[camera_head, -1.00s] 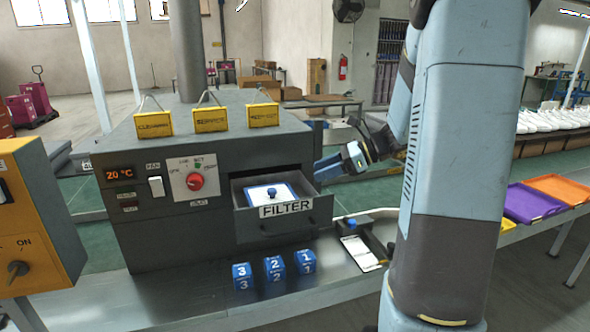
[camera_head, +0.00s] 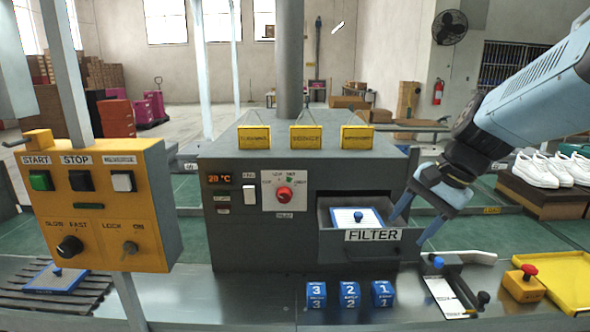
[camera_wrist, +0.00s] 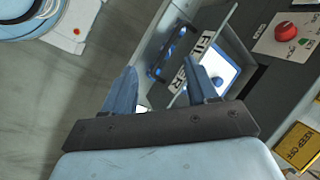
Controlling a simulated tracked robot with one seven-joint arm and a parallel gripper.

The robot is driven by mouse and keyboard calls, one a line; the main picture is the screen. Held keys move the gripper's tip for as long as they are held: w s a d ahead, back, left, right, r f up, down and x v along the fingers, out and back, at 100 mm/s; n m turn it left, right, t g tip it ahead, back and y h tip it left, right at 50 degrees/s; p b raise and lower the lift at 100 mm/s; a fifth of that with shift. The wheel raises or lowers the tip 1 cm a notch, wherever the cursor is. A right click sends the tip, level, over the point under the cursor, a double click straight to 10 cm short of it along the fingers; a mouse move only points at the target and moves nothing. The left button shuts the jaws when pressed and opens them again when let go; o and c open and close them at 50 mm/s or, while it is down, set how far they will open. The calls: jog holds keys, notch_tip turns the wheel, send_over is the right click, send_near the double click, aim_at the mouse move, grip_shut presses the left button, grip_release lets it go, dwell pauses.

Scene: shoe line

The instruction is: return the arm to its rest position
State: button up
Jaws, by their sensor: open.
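My gripper (camera_head: 411,230) is open and empty, pointing down at the right end of the open filter drawer (camera_head: 373,250) of the grey machine (camera_head: 262,235). One finger is near the drawer's right side and the other is apart from it, further right. The drawer holds a white filter panel (camera_head: 345,217) with a blue frame and knob. In the wrist view both fingers (camera_wrist: 160,85) are spread, with the drawer's label (camera_wrist: 205,48) and the filter (camera_wrist: 222,68) beyond and partly behind them. My arm comes in from the right edge of the head view.
Blue numbered blocks (camera_head: 350,293) stand before the machine. A red-button yellow box (camera_head: 524,284) and a yellow tray (camera_head: 570,278) lie right, below my arm. A yellow control panel (camera_head: 103,205) stands left. White shoes (camera_head: 545,170) sit at the right. Free room is above the machine.

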jog(key=s+d+r+n+t+h, duration=0.1)
jog(key=s+r+n+t+h, duration=0.2)
jog(key=s+n, duration=0.4)
jog(key=shift+d+n+h, duration=0.15)
jog(key=shift+n+h, duration=0.65)
jog(key=shift+c, duration=0.2)
